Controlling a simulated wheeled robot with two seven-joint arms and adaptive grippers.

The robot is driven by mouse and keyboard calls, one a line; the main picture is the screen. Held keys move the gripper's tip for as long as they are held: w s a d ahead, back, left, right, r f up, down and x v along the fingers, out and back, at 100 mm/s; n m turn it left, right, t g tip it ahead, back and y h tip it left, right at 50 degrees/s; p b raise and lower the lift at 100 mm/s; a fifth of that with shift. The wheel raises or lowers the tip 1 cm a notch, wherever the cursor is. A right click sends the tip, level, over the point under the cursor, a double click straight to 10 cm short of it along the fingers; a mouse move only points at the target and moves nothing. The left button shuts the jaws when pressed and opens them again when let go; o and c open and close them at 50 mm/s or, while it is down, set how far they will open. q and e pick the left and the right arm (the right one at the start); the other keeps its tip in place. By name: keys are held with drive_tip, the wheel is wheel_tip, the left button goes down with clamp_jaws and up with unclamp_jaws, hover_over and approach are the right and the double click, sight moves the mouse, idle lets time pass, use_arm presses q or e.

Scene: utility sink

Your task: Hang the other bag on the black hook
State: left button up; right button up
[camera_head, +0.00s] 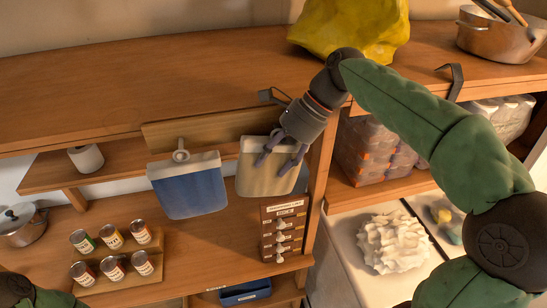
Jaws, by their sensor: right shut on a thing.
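A beige bag (266,180) is in the middle of the view, under the shelf edge. My right gripper (280,152) reaches down from the upper right and is shut on its upper part, with its fingers across the front. A blue bag (188,190) with a pale top band hangs to its left from a grey ring-like holder (180,153). A dark hook (270,96) juts from the shelf edge just above and left of my right gripper. Another dark hook (455,82) is on the shelf edge at the right. My left gripper is out of view.
A yellow bag (350,28) and a pot (498,38) stand on the upper shelf. Several cans (112,240) stand on a stepped rack at lower left. A small labelled key rack (283,230) is below the beige bag. Wrapped packs (372,150) fill the right shelf.

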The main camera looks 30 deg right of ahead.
drive_tip(key=shift+f, duration=0.65)
drive_tip(key=o, duration=1.4)
drive_tip(key=shift+s+r, duration=0.1)
drive_tip(key=shift+s, duration=0.05)
drive_tip(key=shift+d+r, duration=0.2)
drive_tip(key=shift+r, duration=0.2)
drive_tip(key=v, duration=0.8)
drive_tip(key=shift+a+r, duration=0.1)
drive_tip(key=shift+a, duration=0.15)
drive_tip(key=shift+s, duration=0.15)
